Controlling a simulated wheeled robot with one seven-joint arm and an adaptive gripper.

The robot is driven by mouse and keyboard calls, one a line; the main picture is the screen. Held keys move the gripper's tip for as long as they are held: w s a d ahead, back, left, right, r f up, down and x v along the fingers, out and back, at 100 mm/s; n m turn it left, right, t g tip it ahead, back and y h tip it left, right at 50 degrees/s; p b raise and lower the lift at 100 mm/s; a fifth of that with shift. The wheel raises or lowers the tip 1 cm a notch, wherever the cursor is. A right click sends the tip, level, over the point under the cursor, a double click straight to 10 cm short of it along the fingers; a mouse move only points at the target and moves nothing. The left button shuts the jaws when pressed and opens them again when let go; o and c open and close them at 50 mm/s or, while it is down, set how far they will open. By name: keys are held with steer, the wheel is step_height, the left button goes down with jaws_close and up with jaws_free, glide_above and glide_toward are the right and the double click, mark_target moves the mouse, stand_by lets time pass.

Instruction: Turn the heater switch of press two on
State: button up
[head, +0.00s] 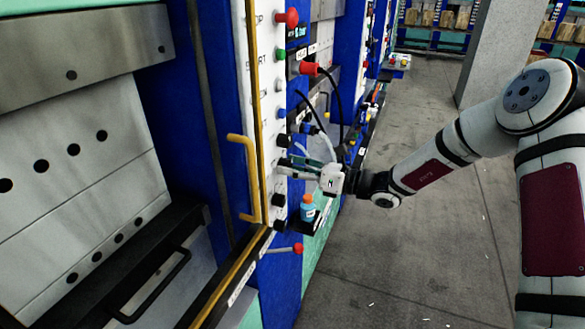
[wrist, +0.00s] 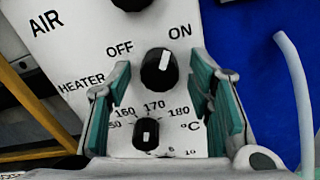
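The heater switch (wrist: 159,68) is a round black knob with a white mark, between the OFF and ON labels on a white panel (head: 266,80). Its mark points up and slightly right, towards ON. My gripper (wrist: 158,70) is open, with one teal-padded finger on each side of the switch and visible gaps between. In the head view my gripper (head: 300,166) is at the panel's lower part and hides the switch there. I cannot read a press number.
A temperature knob (wrist: 146,134) sits just below the switch, also between the fingers. The AIR knob (wrist: 132,3) is above. A blue bottle (head: 307,211) with an orange cap stands below my gripper. A yellow handle (head: 247,180) is left of the panel.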

steer(key=v, duration=1.2)
steer(key=s+a+r+n+g+h, duration=0.1)
steer(key=s+r+n+g+h, duration=0.25)
steer(key=s+n, duration=0.4)
steer(key=s+a+r+n+g+h, duration=0.1)
steer(key=s+r+n+g+h, duration=0.25)
steer(key=s+n, duration=0.4)
steer(key=s+d+r+n+t+h, duration=0.3)
steer(key=s+d+n+h, duration=0.2)
steer(key=s, duration=0.3)
steer(key=s+d+r+n+t+h, duration=0.3)
steer(key=s+d+r+n+h, duration=0.1)
steer(key=s+d, duration=0.4)
steer(key=shift+s+r+n+h, duration=0.4)
steer(key=shift+n+h, duration=0.1)
steer(key=shift+n, duration=0.1)
